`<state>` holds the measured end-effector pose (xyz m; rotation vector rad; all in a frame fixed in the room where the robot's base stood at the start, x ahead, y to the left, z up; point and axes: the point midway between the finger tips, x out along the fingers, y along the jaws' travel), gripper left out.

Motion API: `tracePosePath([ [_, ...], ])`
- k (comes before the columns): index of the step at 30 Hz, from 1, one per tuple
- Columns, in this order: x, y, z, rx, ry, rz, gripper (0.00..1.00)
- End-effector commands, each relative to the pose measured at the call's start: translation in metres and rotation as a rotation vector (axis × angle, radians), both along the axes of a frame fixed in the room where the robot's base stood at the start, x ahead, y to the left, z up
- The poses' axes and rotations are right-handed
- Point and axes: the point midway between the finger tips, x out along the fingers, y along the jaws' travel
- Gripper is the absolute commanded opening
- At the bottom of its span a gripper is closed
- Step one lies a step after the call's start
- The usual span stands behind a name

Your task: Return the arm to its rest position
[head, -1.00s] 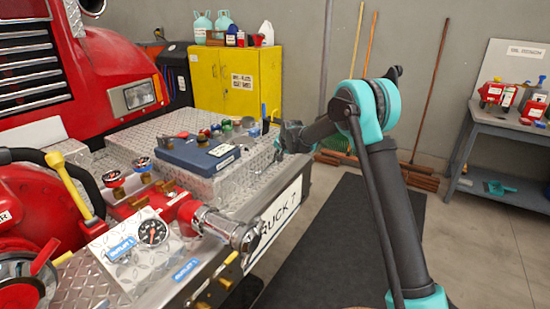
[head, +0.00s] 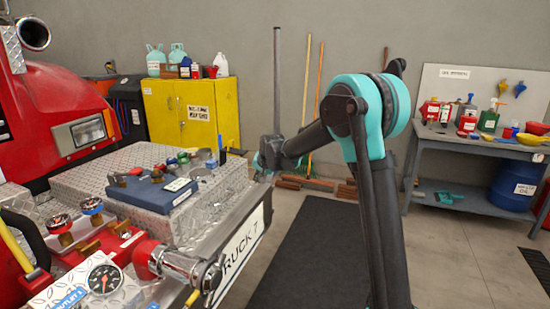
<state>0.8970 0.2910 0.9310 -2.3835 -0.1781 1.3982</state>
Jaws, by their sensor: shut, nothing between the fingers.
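My arm, dark grey with teal joints, rises at the right of centre in the head view and bends left at its elbow. My gripper (head: 268,160) is at the far end of the forearm, small and dark, beside the right edge of the truck's diamond-plate bumper deck (head: 215,205). It is shut and holds nothing. I cannot tell whether it is clear of the deck edge or just in front of it in the picture.
On the deck are a blue case (head: 150,192), several coloured caps (head: 183,158) and red pump fittings with a gauge (head: 103,278). Behind stands a yellow cabinet (head: 190,108). At right are a grey workbench (head: 440,150) and a blue drum (head: 513,188). A dark mat (head: 300,250) covers open floor.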

Motion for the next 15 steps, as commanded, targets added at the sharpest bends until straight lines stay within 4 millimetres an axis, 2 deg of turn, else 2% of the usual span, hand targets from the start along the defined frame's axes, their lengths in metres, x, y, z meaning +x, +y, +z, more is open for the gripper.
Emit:
tracePosePath([
  [1, -0.015, -0.028, 0.002, -0.021, 0.001, -0.003, 0.0],
  [6, -0.071, -0.11, 0.002, -0.098, 0.012, 0.01, 0.0],
  [11, -0.134, -0.177, -0.006, -0.167, 0.029, 0.026, 0.0],
  [15, -0.195, -0.228, -0.02, -0.224, 0.049, 0.04, 0.0],
])
